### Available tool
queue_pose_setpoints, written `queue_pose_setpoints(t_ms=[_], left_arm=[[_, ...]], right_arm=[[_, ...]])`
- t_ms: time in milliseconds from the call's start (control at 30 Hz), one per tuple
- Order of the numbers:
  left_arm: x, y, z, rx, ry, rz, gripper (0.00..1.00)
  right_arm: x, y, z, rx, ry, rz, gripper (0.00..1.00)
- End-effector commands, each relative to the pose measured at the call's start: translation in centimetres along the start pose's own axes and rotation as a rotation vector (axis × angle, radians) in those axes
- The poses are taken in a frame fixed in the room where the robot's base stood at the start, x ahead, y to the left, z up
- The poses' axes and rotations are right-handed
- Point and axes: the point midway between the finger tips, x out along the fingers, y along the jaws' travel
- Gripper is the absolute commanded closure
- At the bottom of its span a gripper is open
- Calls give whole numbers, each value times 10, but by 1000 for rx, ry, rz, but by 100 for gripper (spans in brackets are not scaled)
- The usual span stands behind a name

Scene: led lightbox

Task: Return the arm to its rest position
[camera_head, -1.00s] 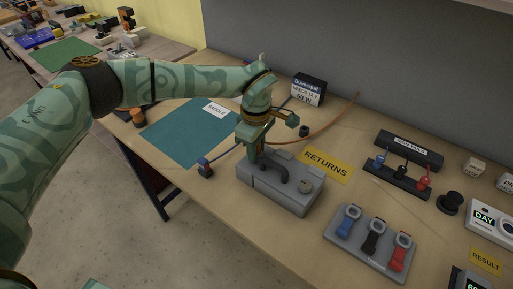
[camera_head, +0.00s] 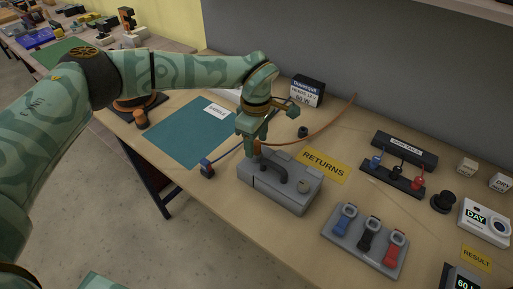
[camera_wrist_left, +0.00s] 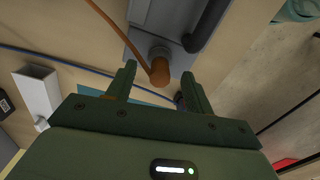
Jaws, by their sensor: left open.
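My left gripper (camera_head: 254,140) hangs over the back-left end of a grey box with a dark handle (camera_head: 280,181). In the left wrist view its two fingers (camera_wrist_left: 160,78) are apart. A brown-orange plug (camera_wrist_left: 159,72) at the end of an orange cable shows in the gap between them, next to the box's end. The fingers do not appear to press on the plug. My left arm reaches in from the left above the bench. My right gripper is not in view.
A yellow RETURNS label (camera_head: 324,164) lies right of the box. A rack with blue, black and red clips (camera_head: 365,240) stands at front right.

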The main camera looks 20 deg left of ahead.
Motion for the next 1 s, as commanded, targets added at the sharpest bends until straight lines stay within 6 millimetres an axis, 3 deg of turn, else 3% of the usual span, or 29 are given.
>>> queue_pose_setpoints(t_ms=[33, 200, 733, 1000], left_arm=[[-11, 0, 0, 0, 1, 2, 48], [-26, 0, 0, 1, 1, 1, 48], [-28, 0, 0, 1, 0, 2, 48], [-87, -2, 0, 1, 4, 21, 48]], right_arm=[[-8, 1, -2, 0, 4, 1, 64], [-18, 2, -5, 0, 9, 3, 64], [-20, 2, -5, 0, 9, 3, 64], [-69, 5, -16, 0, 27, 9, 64]])
